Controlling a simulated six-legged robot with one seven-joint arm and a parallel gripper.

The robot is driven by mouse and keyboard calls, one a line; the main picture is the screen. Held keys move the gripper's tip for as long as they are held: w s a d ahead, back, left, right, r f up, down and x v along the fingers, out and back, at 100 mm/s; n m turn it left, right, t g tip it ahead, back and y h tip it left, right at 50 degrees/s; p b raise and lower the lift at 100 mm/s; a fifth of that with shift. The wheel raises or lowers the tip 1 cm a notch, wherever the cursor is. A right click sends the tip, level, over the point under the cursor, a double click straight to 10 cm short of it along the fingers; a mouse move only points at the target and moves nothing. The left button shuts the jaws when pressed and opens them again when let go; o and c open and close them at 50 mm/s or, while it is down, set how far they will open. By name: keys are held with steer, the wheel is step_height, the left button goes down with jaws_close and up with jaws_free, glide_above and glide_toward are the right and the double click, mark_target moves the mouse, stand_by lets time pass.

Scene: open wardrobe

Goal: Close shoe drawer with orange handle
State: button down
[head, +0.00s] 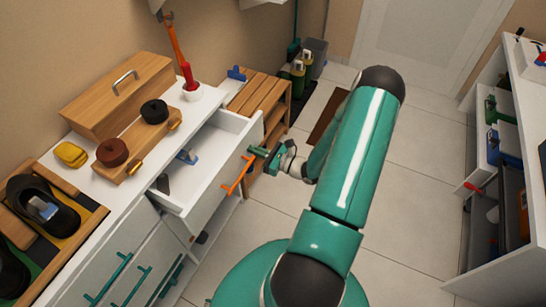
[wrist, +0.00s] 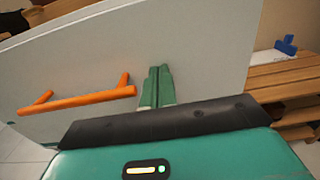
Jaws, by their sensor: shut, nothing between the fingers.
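The white shoe drawer (head: 192,196) with the orange handle (head: 238,176) is pulled out from the white cabinet in the head view. A blue item lies inside it. In the wrist view the drawer's white front (wrist: 75,70) fills much of the picture, with the orange handle (wrist: 78,101) to the left. My gripper (head: 255,152) is shut and empty, with its green fingers at the drawer front, beside the handle. In the wrist view the fingers (wrist: 156,88) stand upright against or very near the front panel, right of the handle; I cannot tell whether they touch it.
Teal-handled drawers (head: 128,272) are shut at lower left. A wooden slatted rack (head: 262,95) stands just beyond the open drawer. The cabinet top holds a wooden box (head: 115,92) and shoes.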

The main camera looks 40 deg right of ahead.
glide_above(222, 146)
steer(key=shift+s, duration=0.45)
steer(key=shift+w+a+r, duration=0.1)
steer(key=shift+w, duration=0.3)
steer(key=shift+w+a, duration=0.1)
steer(key=shift+w, duration=0.05)
